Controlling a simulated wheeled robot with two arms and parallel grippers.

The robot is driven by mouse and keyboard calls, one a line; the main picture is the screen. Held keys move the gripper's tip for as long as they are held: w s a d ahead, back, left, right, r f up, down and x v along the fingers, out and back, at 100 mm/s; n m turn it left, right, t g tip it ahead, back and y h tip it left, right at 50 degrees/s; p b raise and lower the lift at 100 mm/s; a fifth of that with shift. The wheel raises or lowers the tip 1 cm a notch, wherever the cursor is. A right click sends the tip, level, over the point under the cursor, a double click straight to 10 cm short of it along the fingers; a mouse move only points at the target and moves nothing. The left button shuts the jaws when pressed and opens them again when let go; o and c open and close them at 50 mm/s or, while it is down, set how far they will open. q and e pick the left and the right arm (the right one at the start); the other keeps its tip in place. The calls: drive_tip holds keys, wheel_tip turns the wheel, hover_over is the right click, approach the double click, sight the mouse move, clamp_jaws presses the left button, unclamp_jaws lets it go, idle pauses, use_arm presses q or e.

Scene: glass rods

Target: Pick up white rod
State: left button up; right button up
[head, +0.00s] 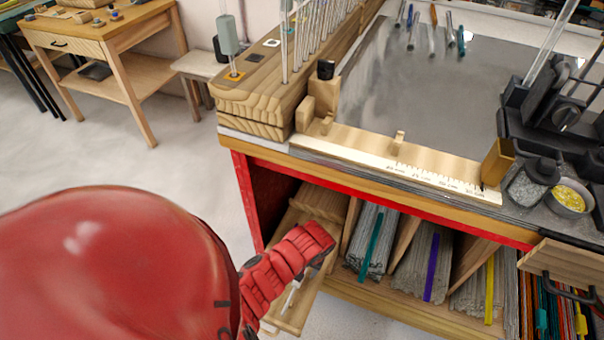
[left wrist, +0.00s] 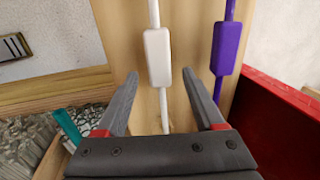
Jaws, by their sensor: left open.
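The white rod (left wrist: 158,57), a thin rod with a thick white block on it, lies along a wooden board in the left wrist view. My left gripper (left wrist: 160,75) is open, with its two dark fingers on either side of the white rod's line and the block just ahead between the tips. Whether the fingers touch the rod cannot be told. In the head view my red left arm (head: 285,262) reaches down to the wooden shelf at the left of the bench, and its fingers are mostly hidden. My right gripper is not in view.
A purple rod (left wrist: 226,48) lies just right of the white one. A red panel (left wrist: 275,115) stands at the right. In the head view, compartments with bundled rods (head: 370,240) sit right of my arm, under the bench top with a wooden ruler (head: 400,165).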

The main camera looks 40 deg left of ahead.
use_arm(q)
drive_tip(key=shift+a+f, duration=0.1)
drive_tip(key=shift+f, duration=0.6)
drive_tip(key=shift+r, duration=0.15)
clamp_jaws()
drive_tip(key=shift+r, duration=0.15)
